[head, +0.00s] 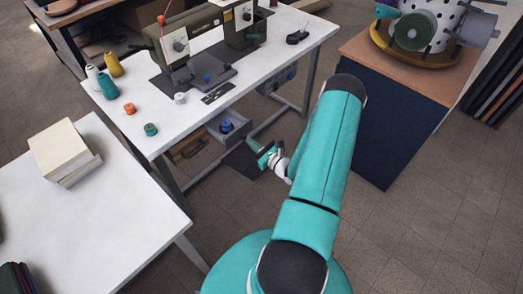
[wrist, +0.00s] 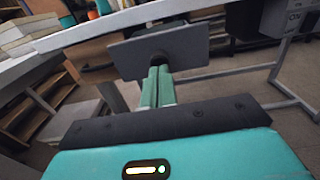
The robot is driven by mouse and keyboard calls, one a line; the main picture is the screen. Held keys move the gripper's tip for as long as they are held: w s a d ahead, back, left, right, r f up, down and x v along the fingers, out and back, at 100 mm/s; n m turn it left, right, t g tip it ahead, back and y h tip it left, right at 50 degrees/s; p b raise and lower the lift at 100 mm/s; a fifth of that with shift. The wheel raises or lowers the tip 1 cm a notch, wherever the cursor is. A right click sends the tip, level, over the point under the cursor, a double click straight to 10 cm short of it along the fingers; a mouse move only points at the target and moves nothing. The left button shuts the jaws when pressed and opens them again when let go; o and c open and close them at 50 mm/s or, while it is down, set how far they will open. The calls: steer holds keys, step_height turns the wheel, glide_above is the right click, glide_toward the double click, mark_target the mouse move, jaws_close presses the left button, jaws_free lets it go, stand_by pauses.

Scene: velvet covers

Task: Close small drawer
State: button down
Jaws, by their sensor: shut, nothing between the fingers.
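A small grey drawer (head: 214,133) sticks out, open, from under the front edge of the white sewing table, with a blue item (head: 226,125) inside. In the wrist view its grey front panel (wrist: 190,47) faces me, with a dark round knob (wrist: 158,56) low in the middle. My gripper (head: 252,142) is just in front of the drawer, at its right side in the head view. In the wrist view the green fingers of my gripper (wrist: 158,72) are together, empty, and point at the knob. I cannot tell whether they touch it.
The white sewing table (head: 140,130) carries a sewing machine (head: 205,45) and several thread spools. Another white table (head: 90,215) with stacked books (head: 65,150) stands at the left. A dark blue cabinet (head: 375,130) is at the right. Metal table legs flank the drawer.

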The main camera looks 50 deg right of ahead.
mark_target(230, 127)
steer(key=shift+w, duration=0.4)
steer(key=w, duration=1.1)
steer(key=shift+w+a, duration=0.1)
steer(key=shift+a, duration=0.05)
steer(key=shift+w+r, duration=0.15)
steer(key=shift+w, duration=0.35)
